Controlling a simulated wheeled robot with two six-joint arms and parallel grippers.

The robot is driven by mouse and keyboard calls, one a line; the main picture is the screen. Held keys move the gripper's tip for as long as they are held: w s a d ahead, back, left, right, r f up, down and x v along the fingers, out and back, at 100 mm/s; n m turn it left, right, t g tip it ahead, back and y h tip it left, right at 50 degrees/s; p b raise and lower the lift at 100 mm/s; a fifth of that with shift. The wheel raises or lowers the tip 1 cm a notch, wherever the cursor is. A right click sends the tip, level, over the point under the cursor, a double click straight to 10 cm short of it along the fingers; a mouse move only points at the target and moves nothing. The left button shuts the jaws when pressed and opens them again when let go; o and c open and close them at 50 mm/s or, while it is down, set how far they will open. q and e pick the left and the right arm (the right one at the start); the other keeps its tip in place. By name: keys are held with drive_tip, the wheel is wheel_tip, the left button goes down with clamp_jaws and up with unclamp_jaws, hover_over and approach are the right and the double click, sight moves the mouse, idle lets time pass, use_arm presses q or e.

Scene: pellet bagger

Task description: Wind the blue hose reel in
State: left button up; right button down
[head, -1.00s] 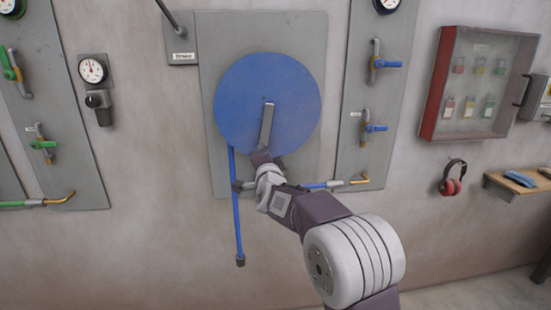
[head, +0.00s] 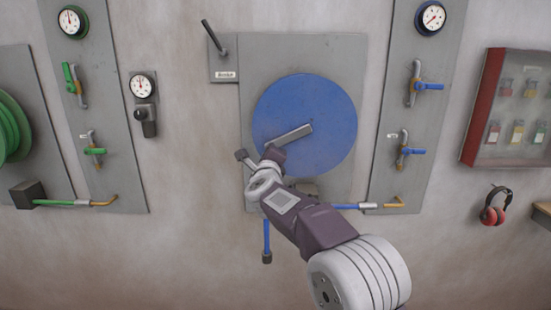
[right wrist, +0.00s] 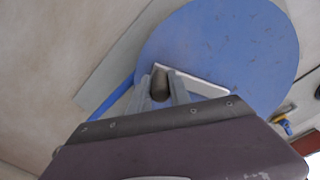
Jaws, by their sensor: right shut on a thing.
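The blue hose reel (head: 325,100) is a round disc on a grey wall panel. Its crank arm (head: 293,134) points from the hub to the lower left. My right gripper (head: 270,156) reaches in from the lower right and is shut on the crank handle at the arm's end. In the right wrist view, the dark handle (right wrist: 160,85) sits between the two fingers, in front of the reel (right wrist: 225,45). The blue hose (head: 267,237) hangs below my gripper, ending in a dark nozzle (head: 267,257); its upper part is hidden. My left gripper is out of view.
A brake lever (head: 213,38) stands on a labelled plate, upper left of the reel. Blue valves (head: 428,87) and a gauge are on the right panel; green valves (head: 96,152) are on the left one. Ear defenders (head: 494,207) hang at right.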

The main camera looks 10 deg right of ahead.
sight(265, 138)
drive_tip(key=shift+w+a+r+m+p, duration=0.15)
drive_tip(key=shift+r+m+p, duration=0.1)
drive_tip(key=shift+r+m, duration=0.5)
drive_tip(key=shift+s+a+r+m+p, duration=0.1)
drive_tip(key=shift+a+r+m+p, duration=0.15)
drive_tip(key=shift+r+m, duration=0.45)
drive_tip(key=shift+w+a+r+m+p, duration=0.1)
drive_tip(key=shift+r+m+p, duration=0.2)
drive_tip(key=shift+r+m, duration=0.45)
drive_tip(key=shift+r, duration=0.1)
drive_tip(key=c, duration=1.2)
unclamp_jaws()
drive_tip(key=shift+s+a+f, duration=0.1)
drive_tip(key=shift+s+f, duration=0.1)
drive_tip(key=shift+s, duration=0.15)
drive_tip(key=b+v, duration=0.2)
drive_tip(key=v, duration=0.6)
drive_tip(key=shift+s+r, duration=0.1)
